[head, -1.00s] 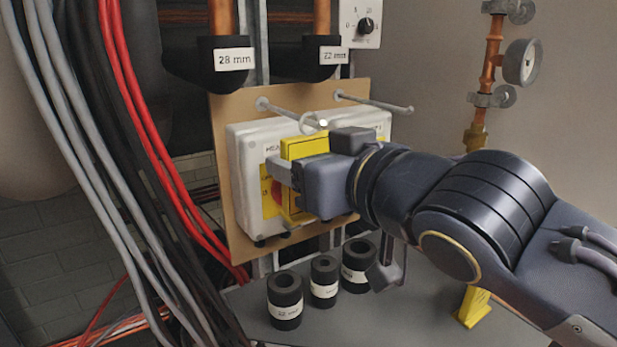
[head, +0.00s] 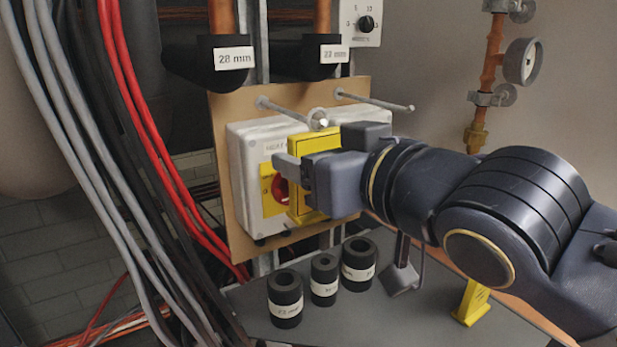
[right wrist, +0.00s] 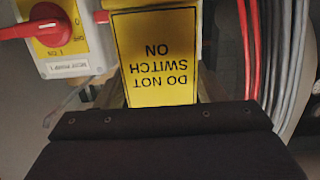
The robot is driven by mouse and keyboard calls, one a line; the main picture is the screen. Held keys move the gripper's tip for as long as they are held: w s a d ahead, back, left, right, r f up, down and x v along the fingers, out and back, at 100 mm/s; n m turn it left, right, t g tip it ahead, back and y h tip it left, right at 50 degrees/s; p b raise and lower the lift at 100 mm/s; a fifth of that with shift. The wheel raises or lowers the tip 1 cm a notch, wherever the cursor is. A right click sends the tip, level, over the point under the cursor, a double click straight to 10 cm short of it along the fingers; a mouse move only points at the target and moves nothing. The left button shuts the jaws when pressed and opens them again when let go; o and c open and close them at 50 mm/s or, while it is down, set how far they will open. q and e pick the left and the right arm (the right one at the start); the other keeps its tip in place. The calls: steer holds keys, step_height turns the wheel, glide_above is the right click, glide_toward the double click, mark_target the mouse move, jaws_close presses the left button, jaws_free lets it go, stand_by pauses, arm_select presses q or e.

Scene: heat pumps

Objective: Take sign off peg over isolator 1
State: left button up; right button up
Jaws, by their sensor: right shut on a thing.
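The yellow sign (head: 308,148) is upright in front of isolator 1 (head: 245,150), a grey-white box with a red knob (head: 281,190). My right gripper (head: 291,170) is shut on the sign. The sign's top is close to the tip of the peg (head: 290,113) over isolator 1; I cannot tell if it still hangs on it. In the right wrist view the sign (right wrist: 155,60) reads "DO NOT SWITCH ON", upside down, with the isolator's red knob (right wrist: 48,25) at upper left. My left gripper is not in view.
A second bare peg (head: 378,101) sticks out to the right. Black insulation pieces (head: 324,278) and a yellow item (head: 472,302) stand on the grey shelf below. Red and grey cables (head: 150,130) hang at left. Two insulated pipes (head: 325,65) are above.

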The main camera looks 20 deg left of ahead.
steer(key=shift+s+d, duration=0.1)
steer(key=shift+d, duration=0.05)
steer(key=shift+f+b+v, duration=0.15)
steer(key=shift+b+v, duration=0.2)
steer(key=shift+v, duration=1.15)
steer(key=shift+f+b+v, duration=0.15)
steer(key=shift+b+v, duration=0.2)
steer(key=shift+v, duration=1.15)
steer(key=shift+s, duration=0.1)
